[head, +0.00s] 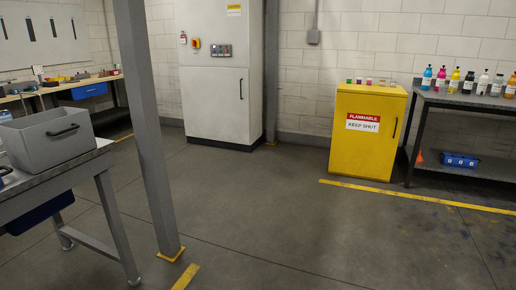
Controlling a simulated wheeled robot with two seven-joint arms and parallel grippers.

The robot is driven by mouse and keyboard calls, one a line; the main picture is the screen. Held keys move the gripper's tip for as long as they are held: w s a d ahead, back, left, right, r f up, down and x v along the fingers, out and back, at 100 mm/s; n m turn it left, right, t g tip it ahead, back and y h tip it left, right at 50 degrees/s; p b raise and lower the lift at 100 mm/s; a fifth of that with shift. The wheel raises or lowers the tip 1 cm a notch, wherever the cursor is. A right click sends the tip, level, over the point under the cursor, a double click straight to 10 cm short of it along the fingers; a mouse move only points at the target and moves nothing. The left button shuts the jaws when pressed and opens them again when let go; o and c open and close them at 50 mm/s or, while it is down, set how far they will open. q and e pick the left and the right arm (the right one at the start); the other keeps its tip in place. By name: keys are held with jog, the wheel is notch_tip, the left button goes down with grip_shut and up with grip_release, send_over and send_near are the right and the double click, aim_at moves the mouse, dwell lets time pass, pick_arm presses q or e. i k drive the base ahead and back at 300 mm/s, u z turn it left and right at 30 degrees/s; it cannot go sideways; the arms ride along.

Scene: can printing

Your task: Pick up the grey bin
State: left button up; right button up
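The grey bin (52,152) stands upright on the near metal table at the left of the head view. It is an open-topped box with a dark handle (62,130) on the side facing right. Its left part is close to the picture edge, and its inside is only partly visible. Neither of my grippers shows in the head view.
The metal table (84,164) fills the left edge. A grey post (149,140) rises just right of it. A yellow flammables cabinet (365,150) and a bottle-lined bench (458,101) stand at the right. The middle floor (265,205) is clear.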

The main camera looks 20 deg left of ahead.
aim_at(34, 144)
jog(key=u, duration=1.35)
jog(key=i, duration=1.5)
jog(key=u, duration=1.1)
